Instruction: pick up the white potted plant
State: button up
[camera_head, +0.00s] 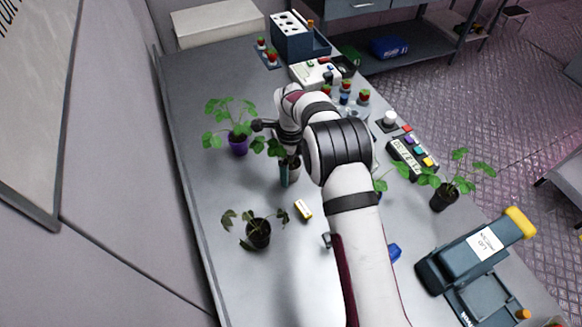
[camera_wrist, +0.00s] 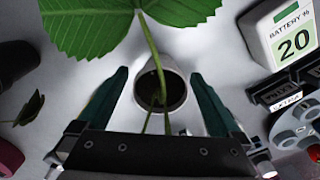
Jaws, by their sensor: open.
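The white potted plant (camera_wrist: 178,88) is in the middle of the wrist view, its pale pot seen from above with dark soil, a green stem and large leaves (camera_wrist: 95,25). My gripper (camera_wrist: 160,85) is open, with one dark green finger on each side of the pot. I cannot tell whether either finger touches it. In the head view, my gripper (camera_head: 284,174) is low over the table, and the white pot (camera_head: 295,172) shows partly behind it. My arm hides much of the plant there.
A purple pot plant (camera_head: 238,144) stands to the left. Dark pots stand at the front left (camera_head: 258,233) and right (camera_head: 444,197). A small yellow-white block (camera_head: 303,210) lies near my gripper. A battery tester (camera_wrist: 290,35) is at right in the wrist view.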

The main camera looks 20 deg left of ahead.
jog(key=c, duration=1.4)
